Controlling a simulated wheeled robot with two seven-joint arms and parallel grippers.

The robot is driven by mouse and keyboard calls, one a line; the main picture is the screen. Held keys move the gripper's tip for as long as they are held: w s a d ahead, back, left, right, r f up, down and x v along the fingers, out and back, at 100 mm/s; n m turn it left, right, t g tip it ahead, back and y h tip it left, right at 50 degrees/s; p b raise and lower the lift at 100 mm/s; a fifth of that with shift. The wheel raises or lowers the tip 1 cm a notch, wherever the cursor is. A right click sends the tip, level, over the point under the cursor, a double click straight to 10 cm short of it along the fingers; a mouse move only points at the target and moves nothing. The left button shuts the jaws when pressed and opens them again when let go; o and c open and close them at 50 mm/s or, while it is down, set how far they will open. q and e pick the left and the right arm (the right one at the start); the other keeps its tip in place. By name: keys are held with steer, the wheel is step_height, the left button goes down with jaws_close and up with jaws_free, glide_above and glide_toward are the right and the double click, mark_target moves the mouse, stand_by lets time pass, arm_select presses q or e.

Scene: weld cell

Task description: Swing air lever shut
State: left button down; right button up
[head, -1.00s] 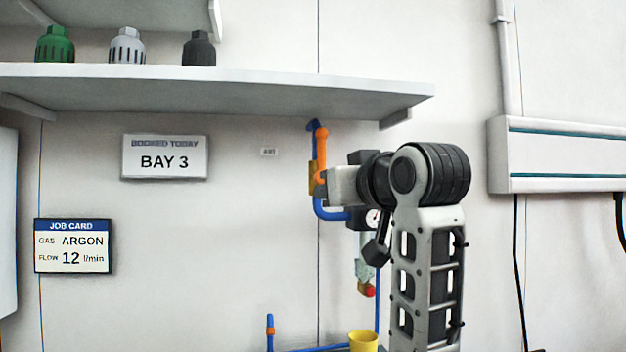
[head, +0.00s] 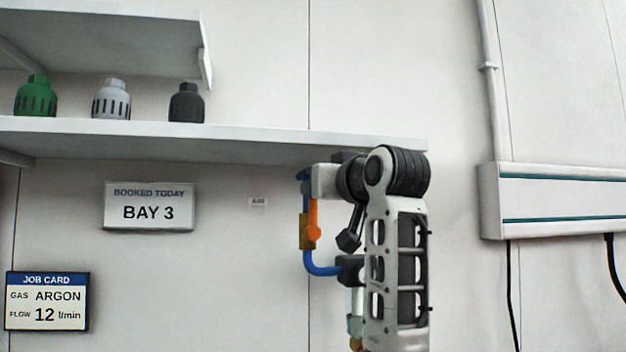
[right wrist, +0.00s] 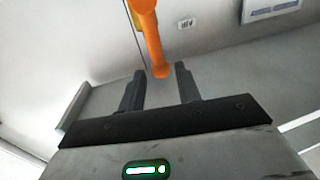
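The orange air lever (head: 313,216) stands upright along the blue pipe, at a brass valve body (head: 304,232) on the wall. Its upper end is hidden behind my right gripper (head: 316,181) in the head view. In the right wrist view the lever (right wrist: 153,42) comes down from the top edge, and its rounded end lies between my right gripper's fingertips (right wrist: 160,72). The fingers are open, with a gap showing on both sides of the lever. I cannot tell whether either finger touches it. My left gripper is in neither view.
A shelf (head: 200,137) runs just above my right gripper, carrying green, grey and black caps. A gauge block (head: 350,268) sits below the valve. A BAY 3 sign (head: 149,207) and job card (head: 46,301) are on the left. A white wall box (head: 550,200) is on the right.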

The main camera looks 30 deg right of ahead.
steer(key=shift+w+d+p, duration=0.1)
steer(key=shift+w+p, duration=0.4)
steer(key=shift+w, duration=1.45)
jaws_close()
